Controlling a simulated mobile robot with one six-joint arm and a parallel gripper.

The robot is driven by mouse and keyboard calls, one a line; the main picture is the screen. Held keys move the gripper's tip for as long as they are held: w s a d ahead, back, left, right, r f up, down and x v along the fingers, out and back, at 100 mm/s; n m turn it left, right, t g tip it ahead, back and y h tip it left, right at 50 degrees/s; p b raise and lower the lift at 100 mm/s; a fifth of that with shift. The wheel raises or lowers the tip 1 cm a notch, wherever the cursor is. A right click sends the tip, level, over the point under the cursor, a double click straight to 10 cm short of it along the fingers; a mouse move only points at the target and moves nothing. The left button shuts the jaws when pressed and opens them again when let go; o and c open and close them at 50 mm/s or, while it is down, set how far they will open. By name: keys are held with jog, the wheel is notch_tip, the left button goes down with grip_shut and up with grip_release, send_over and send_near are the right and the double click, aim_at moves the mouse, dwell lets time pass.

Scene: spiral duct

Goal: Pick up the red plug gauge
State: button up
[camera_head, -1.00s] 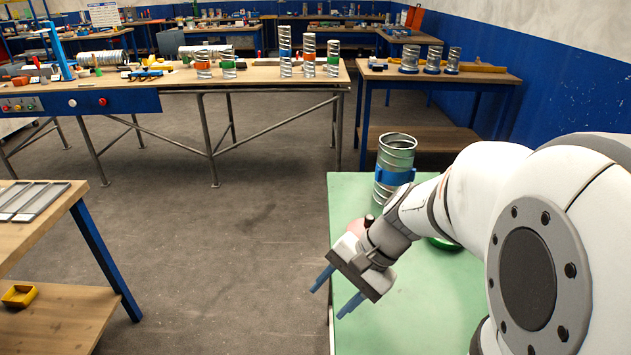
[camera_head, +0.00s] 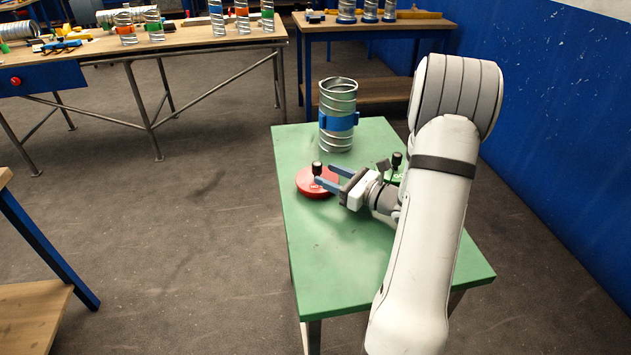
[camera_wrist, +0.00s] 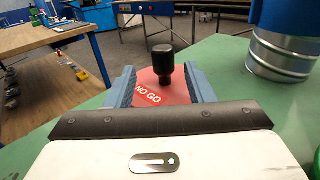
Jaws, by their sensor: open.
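The red plug gauge (camera_head: 309,185) is a flat red disc with a black upright knob, lying on the green table (camera_head: 335,275). In the wrist view the red plug gauge (camera_wrist: 178,92) carries the words "NO GO", and its knob stands between and a little beyond my two blue fingers. My gripper (camera_head: 324,176) is open and level, coming from the right, with its fingertips near the knob. Whether a finger touches the knob cannot be told. A green gauge (camera_head: 397,173) with a black knob is partly hidden behind my wrist.
A spiral duct with a blue band (camera_head: 338,115) stands upright on the table behind the red gauge. The front of the green table is clear. Workbenches with more ducts (camera_head: 242,18) stand at the back. A blue wall (camera_head: 560,110) runs along the right.

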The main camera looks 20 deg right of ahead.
aim_at(321, 171)
jog(key=x, duration=0.5)
jog(key=shift+d+p, duration=0.2)
jog(key=shift+p, duration=0.2)
jog(key=shift+c, duration=0.6)
grip_shut()
